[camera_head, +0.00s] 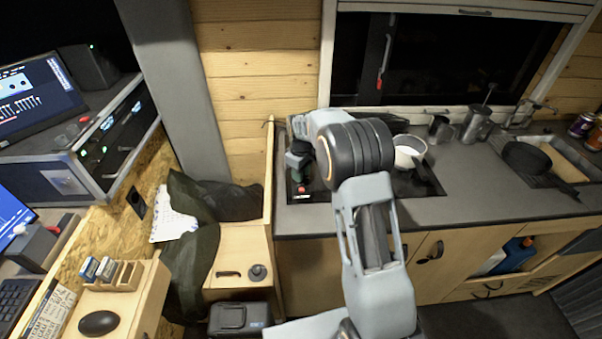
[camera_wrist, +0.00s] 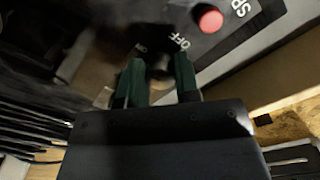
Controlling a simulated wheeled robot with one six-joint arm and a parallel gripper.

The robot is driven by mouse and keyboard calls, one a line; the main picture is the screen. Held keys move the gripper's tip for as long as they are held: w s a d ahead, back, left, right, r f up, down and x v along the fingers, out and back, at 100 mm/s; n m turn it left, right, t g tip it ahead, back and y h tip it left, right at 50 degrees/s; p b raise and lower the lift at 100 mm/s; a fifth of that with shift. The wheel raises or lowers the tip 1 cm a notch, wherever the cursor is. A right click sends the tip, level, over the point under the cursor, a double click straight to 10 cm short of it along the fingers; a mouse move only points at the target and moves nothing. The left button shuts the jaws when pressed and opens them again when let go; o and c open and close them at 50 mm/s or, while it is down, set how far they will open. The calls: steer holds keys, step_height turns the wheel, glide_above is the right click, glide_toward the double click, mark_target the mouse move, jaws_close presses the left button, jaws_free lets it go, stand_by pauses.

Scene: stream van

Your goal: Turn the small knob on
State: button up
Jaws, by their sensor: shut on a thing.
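The small knob (camera_wrist: 157,73) is dark and sits on a grey panel (camera_wrist: 228,40) with "ON" and "OFF" printed near it, in the wrist view. My gripper (camera_wrist: 158,62) has its two green fingers on either side of the knob and is shut on it. The knob is partly hidden by the fingers and in shadow, so its exact pointing is unclear. In the head view my gripper (camera_head: 299,163) is over the left end of the counter, and the knob is hidden there.
A red button (camera_wrist: 210,20) stands close to the knob, beside letters "SP"; it also shows in the head view (camera_head: 301,189). A white pot (camera_head: 408,152) sits right of my arm on the dark hob (camera_head: 425,180). A wooden partition (camera_head: 269,170) borders the counter (camera_head: 470,190) at left.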

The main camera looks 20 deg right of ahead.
steer(key=shift+n, duration=0.3)
stand_by(0.4)
steer(key=o, duration=0.9)
steer(key=shift+o, duration=0.2)
steer(key=shift+r, duration=0.15)
step_height(320, 180, up, 14)
steer(key=b, duration=0.1)
steer(key=shift+f, duration=0.2)
